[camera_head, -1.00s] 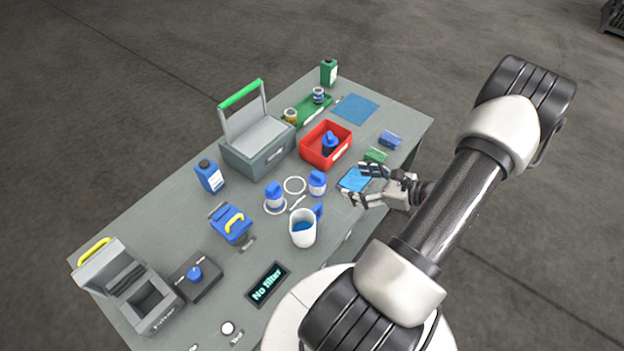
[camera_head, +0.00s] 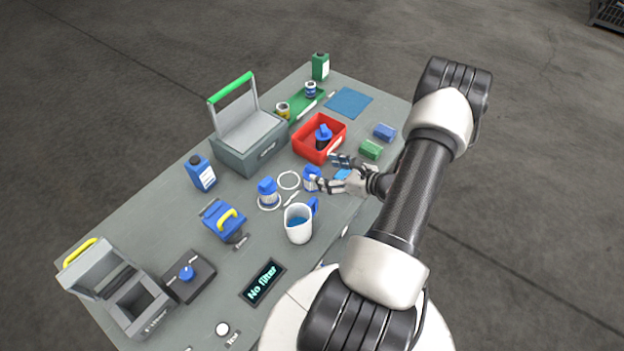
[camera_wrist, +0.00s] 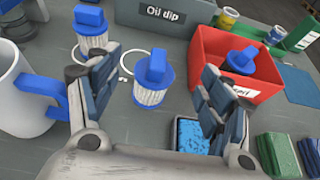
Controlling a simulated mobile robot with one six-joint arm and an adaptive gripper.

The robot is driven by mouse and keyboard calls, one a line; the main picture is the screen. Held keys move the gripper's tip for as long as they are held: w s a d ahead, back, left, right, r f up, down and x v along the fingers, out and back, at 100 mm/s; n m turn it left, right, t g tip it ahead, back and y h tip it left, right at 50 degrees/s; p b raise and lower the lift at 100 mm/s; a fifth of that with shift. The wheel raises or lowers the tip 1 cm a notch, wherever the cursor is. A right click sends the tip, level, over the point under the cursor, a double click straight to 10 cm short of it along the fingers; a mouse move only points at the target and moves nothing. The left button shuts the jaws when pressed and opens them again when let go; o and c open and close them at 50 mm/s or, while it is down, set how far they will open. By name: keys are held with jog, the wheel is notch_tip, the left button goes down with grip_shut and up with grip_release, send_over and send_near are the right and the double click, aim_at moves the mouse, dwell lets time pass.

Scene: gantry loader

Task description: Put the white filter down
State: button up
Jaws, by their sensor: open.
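A white pleated filter with a blue cap (camera_wrist: 153,88) stands upright on the table, between my fingers in the wrist view and slightly beyond them. It also shows in the head view (camera_head: 311,178), at the tips of my gripper (camera_head: 329,172). My gripper is open, and the wrist view shows a gap on both sides of the filter. A second white filter with a blue cap (camera_head: 267,192) stands to the left, on a white ring. An empty white ring (camera_head: 289,180) lies between the two filters.
A white jug with a blue handle (camera_head: 298,224) stands close in front. A red bin (camera_head: 310,148) holding a dark, blue-capped filter is behind my gripper. Green (camera_head: 371,149) and blue (camera_head: 385,132) blocks lie to the right. A display (camera_head: 263,282) reads "No filter".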

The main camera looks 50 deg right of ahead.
aim_at(314, 169)
jog(key=b+x, duration=0.1)
jog(key=x, duration=0.3)
jog(key=shift+w+a+f, duration=0.15)
jog(key=shift+w+f, duration=0.05)
jog(key=shift+w, duration=0.15)
jog(key=shift+r, duration=0.1)
jog(key=c, duration=1.6)
